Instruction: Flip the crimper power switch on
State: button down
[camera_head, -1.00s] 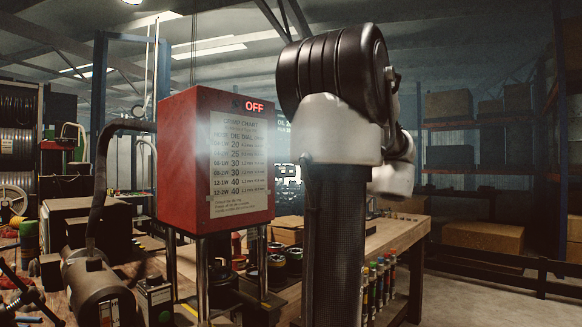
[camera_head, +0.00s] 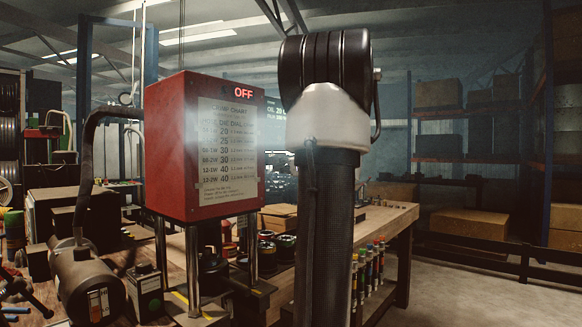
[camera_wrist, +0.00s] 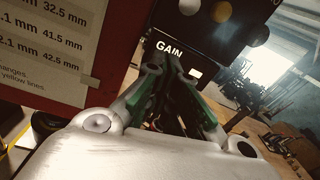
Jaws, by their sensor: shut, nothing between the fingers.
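The crimper is a red box (camera_head: 168,150) on metal posts, left of my arm in the head view. A lit red OFF sign (camera_head: 244,89) shows at its top. In the wrist view, part of the red box (camera_wrist: 112,75) is at the left. Beside it is a dark control panel (camera_wrist: 236,30) with a GAIN label and round knobs, one pale, one orange. I cannot make out the power switch. My gripper (camera_wrist: 172,62), with green-sided fingers, is shut and empty, its tips in front of the panel near the GAIN label. My arm hides the gripper in the head view.
A white crimp chart (camera_head: 227,150) is on the crimper's front. A motor (camera_head: 88,285) with a hose stands at the lower left. The wooden bench (camera_head: 385,225) holds several canisters behind my arm. Shelves with boxes (camera_head: 470,222) stand at the right, with open floor before them.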

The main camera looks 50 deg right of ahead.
aim_at(274, 140)
jog(key=r, duration=0.1)
jog(key=s+r, duration=0.1)
jog(key=r, duration=0.1)
jog(key=shift+s+a+r, duration=0.3)
jog(key=shift+s+r+g, duration=0.25)
jog(key=shift+r+g, duration=0.05)
jog(key=shift+g, duration=0.4)
jog(key=r+g, duration=0.1)
jog(key=g, duration=0.1)
jog(key=s+r+g, duration=0.1)
jog(key=g, duration=0.1)
dwell(0.5)
jog(key=shift+r, duration=0.15)
jog(key=shift+r, duration=0.8)
